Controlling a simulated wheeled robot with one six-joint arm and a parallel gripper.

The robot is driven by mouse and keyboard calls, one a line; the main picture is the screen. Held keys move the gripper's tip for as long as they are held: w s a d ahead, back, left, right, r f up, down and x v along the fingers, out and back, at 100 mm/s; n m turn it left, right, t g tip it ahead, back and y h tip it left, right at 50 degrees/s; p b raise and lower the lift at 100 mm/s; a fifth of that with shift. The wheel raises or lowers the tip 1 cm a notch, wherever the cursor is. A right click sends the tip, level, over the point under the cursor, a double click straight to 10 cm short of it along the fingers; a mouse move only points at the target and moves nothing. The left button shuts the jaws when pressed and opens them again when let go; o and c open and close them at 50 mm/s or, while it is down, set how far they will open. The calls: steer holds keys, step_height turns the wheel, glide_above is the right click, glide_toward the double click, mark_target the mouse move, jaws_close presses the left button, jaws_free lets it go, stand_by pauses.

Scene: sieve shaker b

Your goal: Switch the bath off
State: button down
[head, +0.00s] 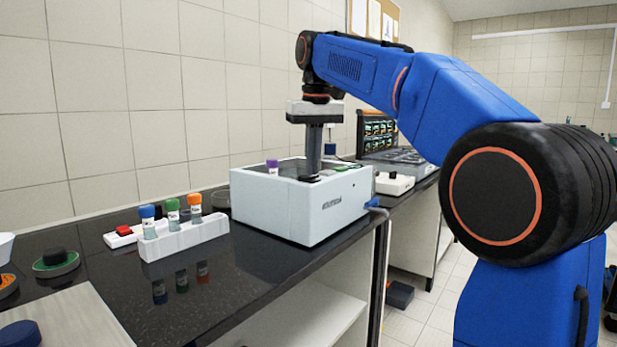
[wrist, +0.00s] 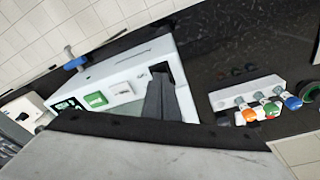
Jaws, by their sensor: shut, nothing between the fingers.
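The bath is a white box (head: 290,208) on the dark counter, with a purple-capped vial (head: 272,167) at its open top. In the wrist view its white body (wrist: 178,62) carries a green square (wrist: 96,99), a small white switch-like piece (wrist: 123,90) and a dark panel with green marks (wrist: 68,104). I cannot tell which is the power switch. A blue tap (wrist: 76,62) sticks out of its side. My gripper (head: 311,178) points down over the bath's top, fingers shut and empty. The fingers (wrist: 162,78) hide part of the top; contact cannot be told.
A white rack (head: 185,238) with blue, green and orange capped vials stands left of the bath. Behind it lies a white box with a red button (head: 123,231). A laptop (head: 378,135) and a white device (head: 394,184) stand beyond the bath. The counter's front edge is close.

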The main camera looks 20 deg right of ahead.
steer(key=shift+f, duration=0.15)
step_height(320, 180, up, 7)
stand_by(1.1)
